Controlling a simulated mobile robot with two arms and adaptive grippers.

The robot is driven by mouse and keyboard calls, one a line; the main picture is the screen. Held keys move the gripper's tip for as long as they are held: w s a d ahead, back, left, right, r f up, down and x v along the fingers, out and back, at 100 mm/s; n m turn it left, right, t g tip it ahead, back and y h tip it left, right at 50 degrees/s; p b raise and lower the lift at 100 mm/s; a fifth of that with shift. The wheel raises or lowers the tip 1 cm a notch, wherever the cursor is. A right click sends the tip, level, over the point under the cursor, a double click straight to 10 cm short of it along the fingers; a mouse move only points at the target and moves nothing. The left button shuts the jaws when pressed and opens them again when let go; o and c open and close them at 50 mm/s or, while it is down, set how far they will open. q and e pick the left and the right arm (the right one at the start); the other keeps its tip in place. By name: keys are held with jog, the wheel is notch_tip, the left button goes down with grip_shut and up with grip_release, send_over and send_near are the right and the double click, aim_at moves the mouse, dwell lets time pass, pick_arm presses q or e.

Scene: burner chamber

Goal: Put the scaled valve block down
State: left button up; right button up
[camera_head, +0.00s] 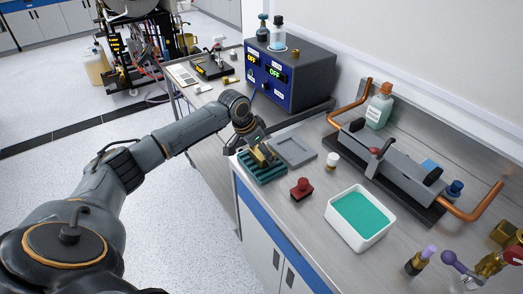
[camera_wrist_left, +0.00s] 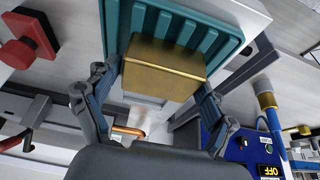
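The scaled valve block is a brass-coloured block (camera_head: 263,155), seen large in the left wrist view (camera_wrist_left: 163,68). My left gripper (camera_head: 257,150) has one finger against each side of the block and is shut on it. The block is at the teal ribbed tray (camera_head: 268,174), which shows behind it in the left wrist view (camera_wrist_left: 183,17). I cannot tell whether the block touches the ribs. My right gripper is not in view.
A grey square tray (camera_head: 292,150) lies beside the ribbed tray. A red button (camera_head: 301,188), a white cap (camera_head: 332,160) and a white tub (camera_head: 331,212) of teal liquid stand nearby. A blue control box (camera_head: 298,72) stands behind; a pipe assembly (camera_head: 395,165) lies along the wall.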

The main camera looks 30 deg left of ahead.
pick_arm(q)
jog(key=shift+o, duration=0.3)
jog(key=shift+r, duration=0.15)
jog(key=shift+s+r, duration=0.1)
jog(key=shift+r, duration=0.2)
jog(key=b+v, duration=0.1)
jog(key=v, duration=1)
jog(key=shift+r+b, duration=0.25)
jog(key=shift+b, duration=0.05)
jog(key=shift+s, duration=0.1)
dwell(1.4)
dwell(1.6)
